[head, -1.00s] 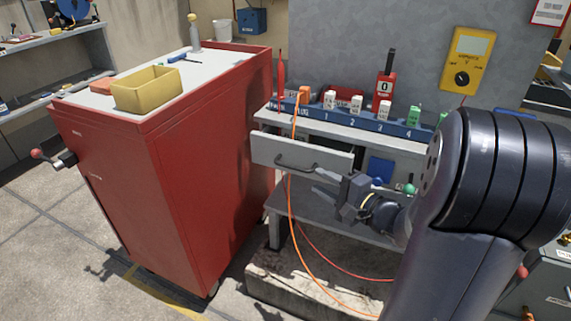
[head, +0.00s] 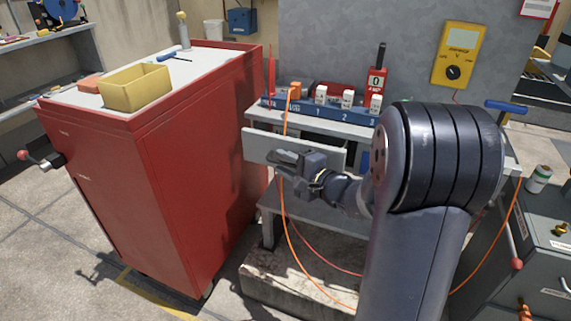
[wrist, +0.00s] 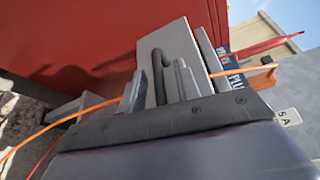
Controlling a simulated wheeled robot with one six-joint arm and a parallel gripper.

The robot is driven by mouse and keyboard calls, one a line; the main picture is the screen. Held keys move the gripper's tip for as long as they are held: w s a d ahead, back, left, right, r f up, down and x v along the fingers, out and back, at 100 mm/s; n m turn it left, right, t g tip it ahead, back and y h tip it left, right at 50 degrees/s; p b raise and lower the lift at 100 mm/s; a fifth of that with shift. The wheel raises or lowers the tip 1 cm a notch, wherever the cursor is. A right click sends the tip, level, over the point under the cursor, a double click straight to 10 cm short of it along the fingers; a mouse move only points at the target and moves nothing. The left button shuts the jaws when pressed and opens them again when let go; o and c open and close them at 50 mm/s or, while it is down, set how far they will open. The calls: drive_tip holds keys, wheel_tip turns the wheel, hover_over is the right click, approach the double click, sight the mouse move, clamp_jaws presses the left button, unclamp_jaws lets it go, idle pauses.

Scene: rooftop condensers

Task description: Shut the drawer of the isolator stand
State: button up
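The isolator stand (head: 258,112) has a grey drawer whose front (head: 262,145) sticks out from under its top, so the drawer is partly open. My gripper (head: 283,159) is in front of the drawer front and covers most of the handle in the head view. In the wrist view the drawer front (wrist: 178,38) faces me, and its dark handle (wrist: 158,75) lies between the two fingers of my gripper (wrist: 162,86). The fingers look apart, one on each side of the handle. Whether either finger touches it I cannot tell.
A red cabinet (head: 170,165) stands close on the left, with a yellow bin (head: 135,87) on top. An orange cable (head: 291,235) hangs down past the drawer front near my gripper. A blue socket strip (head: 320,112) holds several plugs on the stand. A multimeter (head: 458,52) hangs behind.

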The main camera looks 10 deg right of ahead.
clamp_jaws()
idle(0.4)
drive_tip(key=shift+w+d+b, duration=0.3)
drive_tip(key=shift+w+d, duration=0.25)
drive_tip(key=shift+w, duration=0.25)
drive_tip(key=shift+w+d+b, duration=0.25)
drive_tip(key=shift+w+d, duration=0.3)
drive_tip(key=shift+w, duration=0.2)
unclamp_jaws()
drive_tip(key=f+p+v, duration=0.1)
drive_tip(key=v, duration=0.9)
drive_tip(key=shift+s+d+r+p, duration=0.2)
drive_tip(key=shift+s+r+p, duration=0.2)
drive_tip(key=shift+r, duration=0.1)
